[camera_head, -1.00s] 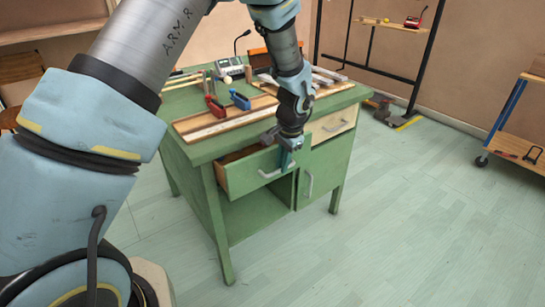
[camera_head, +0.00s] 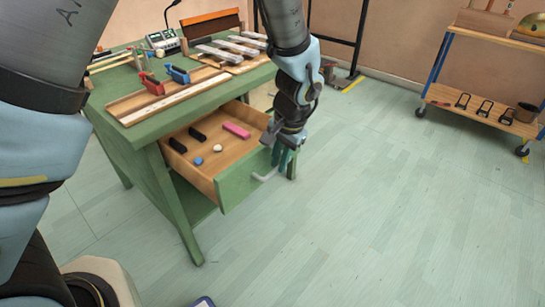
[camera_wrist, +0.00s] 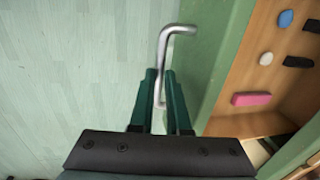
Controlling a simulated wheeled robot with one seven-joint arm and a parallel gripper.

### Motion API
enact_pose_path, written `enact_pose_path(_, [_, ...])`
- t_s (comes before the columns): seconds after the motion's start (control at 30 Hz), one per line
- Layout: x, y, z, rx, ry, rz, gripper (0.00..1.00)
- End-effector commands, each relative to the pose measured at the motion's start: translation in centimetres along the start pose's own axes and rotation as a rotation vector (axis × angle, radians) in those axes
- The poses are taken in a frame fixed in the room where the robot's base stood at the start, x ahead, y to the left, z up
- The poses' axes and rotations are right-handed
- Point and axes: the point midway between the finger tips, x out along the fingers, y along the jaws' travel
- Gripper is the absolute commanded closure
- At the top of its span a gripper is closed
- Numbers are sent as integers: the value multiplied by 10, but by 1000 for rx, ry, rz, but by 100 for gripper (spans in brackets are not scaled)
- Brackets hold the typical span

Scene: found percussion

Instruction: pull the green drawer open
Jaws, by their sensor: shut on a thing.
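The green drawer (camera_head: 236,187) stands well out from the green desk, with its wooden inside showing. It also shows in the wrist view (camera_wrist: 222,70). Its silver bar handle (camera_wrist: 178,29) is on the front panel. My gripper (camera_wrist: 162,78) is shut on the handle near one end, with the two green fingers on either side of the bar. In the head view my gripper (camera_head: 283,158) is at the right part of the drawer front and hides part of the handle.
In the drawer lie a pink block (camera_head: 237,130), black pieces (camera_head: 197,134), a blue piece (camera_head: 198,161) and a white ball (camera_head: 218,148). The desk top (camera_head: 110,88) holds clamps and wooden bars. A shelf cart (camera_head: 470,115) stands right. The floor before the drawer is clear.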

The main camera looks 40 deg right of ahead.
Motion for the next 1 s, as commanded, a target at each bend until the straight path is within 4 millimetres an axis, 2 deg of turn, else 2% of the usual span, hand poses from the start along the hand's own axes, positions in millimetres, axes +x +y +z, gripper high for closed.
enact_pose_path(0.33, [-1,0,-1,0,3,0,100])
enact_pose_path(0.37, [-1,0,-1,0,4,0,82])
enact_pose_path(0.47, [-1,0,-1,0,3,0,73])
enact_pose_path(0.77, [-4,0,-1,0,2,0,73])
enact_pose_path(0.87, [-16,0,-2,-1,5,0,73])
enact_pose_path(1.0, [-42,0,-2,0,7,0,73])
